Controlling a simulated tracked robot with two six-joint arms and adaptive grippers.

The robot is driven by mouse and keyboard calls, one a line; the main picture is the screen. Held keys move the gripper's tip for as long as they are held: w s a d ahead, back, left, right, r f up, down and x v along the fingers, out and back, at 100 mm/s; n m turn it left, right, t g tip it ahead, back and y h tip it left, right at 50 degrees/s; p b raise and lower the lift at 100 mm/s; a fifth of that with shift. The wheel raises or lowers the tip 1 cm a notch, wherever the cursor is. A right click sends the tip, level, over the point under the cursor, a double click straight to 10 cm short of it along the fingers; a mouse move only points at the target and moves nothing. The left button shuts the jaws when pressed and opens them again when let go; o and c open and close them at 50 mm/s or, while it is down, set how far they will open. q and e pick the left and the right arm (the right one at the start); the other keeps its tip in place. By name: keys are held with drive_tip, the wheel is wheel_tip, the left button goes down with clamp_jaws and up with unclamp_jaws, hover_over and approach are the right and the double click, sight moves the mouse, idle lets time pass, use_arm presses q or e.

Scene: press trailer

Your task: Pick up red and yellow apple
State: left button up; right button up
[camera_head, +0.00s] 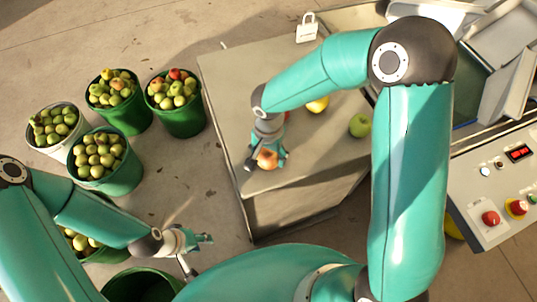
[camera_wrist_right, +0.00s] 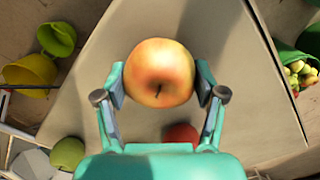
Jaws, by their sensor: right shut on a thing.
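The red and yellow apple (camera_wrist_right: 159,72) sits between the two fingers of my right gripper (camera_wrist_right: 160,88) in the right wrist view, with a finger pad against each side. In the head view the same apple (camera_head: 267,158) shows at my right gripper (camera_head: 268,156), over the near left part of the grey table (camera_head: 225,75). I cannot tell whether it is lifted clear of the top. My left gripper (camera_head: 203,240) is empty, low over the floor at the lower left, with its fingers apart.
A green apple (camera_head: 359,125), a yellow fruit (camera_head: 317,105) and a red apple (camera_wrist_right: 182,134) are on the table. Several buckets of apples (camera_head: 120,119) stand on the floor at left. A control panel (camera_head: 490,185) with red buttons is at right. A white padlock-shaped object (camera_head: 307,31) is at the back.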

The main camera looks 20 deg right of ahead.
sight(269, 152)
wheel_tip(269, 152, up, 20)
drive_tip(key=shift+b, duration=0.3)
idle(0.5)
